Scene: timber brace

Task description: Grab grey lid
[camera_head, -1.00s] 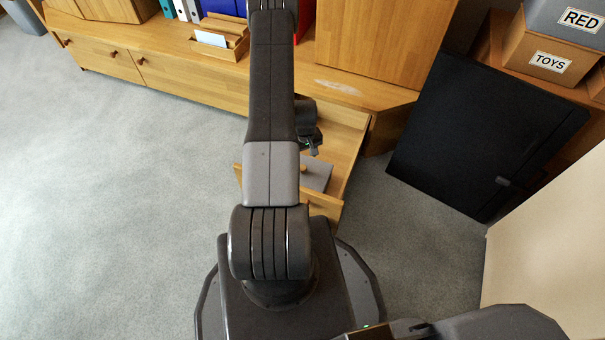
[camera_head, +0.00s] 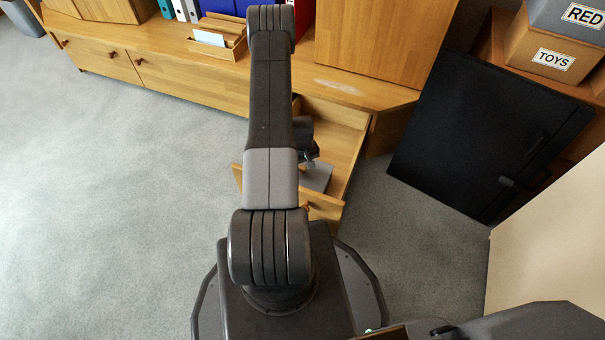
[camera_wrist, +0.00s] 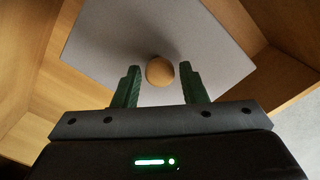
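The grey lid (camera_wrist: 215,45) is a flat grey panel with a round wooden knob (camera_wrist: 160,71). It lies in the open wooden drawer; in the head view only part of the lid (camera_head: 317,177) shows beside my arm. My gripper (camera_wrist: 159,75) is open in the wrist view, with one green-dark finger on each side of the knob. Small gaps show between the fingers and the knob. In the head view my gripper (camera_head: 310,157) is low over the drawer and mostly hidden by my arm.
The drawer (camera_head: 352,145) is pulled out of a long wooden cabinet (camera_head: 190,88); its walls surround the lid. A black panel (camera_head: 485,135) stands to the right, below boxes (camera_head: 545,55). Grey carpet on the left is clear.

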